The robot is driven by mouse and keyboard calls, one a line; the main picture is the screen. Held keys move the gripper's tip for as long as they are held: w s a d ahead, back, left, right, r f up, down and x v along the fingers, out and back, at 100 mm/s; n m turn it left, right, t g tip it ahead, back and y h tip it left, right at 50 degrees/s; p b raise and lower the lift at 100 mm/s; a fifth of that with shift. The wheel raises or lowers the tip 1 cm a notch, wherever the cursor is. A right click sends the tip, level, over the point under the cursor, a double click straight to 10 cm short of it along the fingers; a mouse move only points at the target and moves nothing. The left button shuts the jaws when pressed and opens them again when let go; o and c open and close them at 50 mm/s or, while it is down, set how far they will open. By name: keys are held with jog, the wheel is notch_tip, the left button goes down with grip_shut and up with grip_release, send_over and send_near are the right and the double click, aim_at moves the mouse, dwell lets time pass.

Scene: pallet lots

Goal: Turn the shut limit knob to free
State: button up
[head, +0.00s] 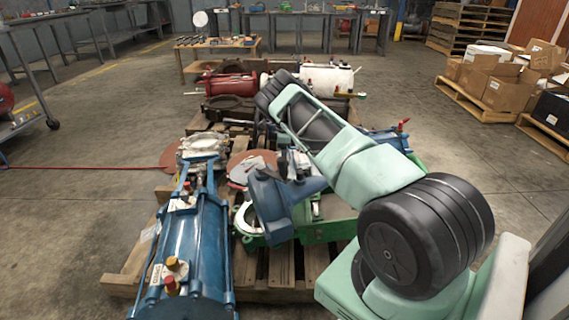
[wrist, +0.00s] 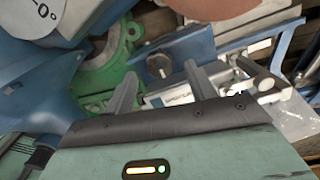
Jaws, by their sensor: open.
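A small dark knob (wrist: 159,66) sits on a blue plate (wrist: 215,40) in the wrist view. No label for it can be read, so I cannot tell whether it is the shut limit knob or where it is set. My gripper (wrist: 163,84) is open, with one grey finger on each side below the knob in the picture. In the head view a blue valve actuator (head: 272,205) stands beside my arm. My arm hides the gripper there.
A white dial plate with a "0" mark (wrist: 38,14) and a green flange (wrist: 100,78) lie left of the knob. A large blue cylinder (head: 195,245) lies on the wooden pallet (head: 125,283). Boxes (head: 500,92) stand at right. The floor on the left is mostly clear.

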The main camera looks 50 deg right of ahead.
jog(key=shift+f, duration=1.15)
jog(key=c, duration=1)
jog(key=shift+o, duration=0.2)
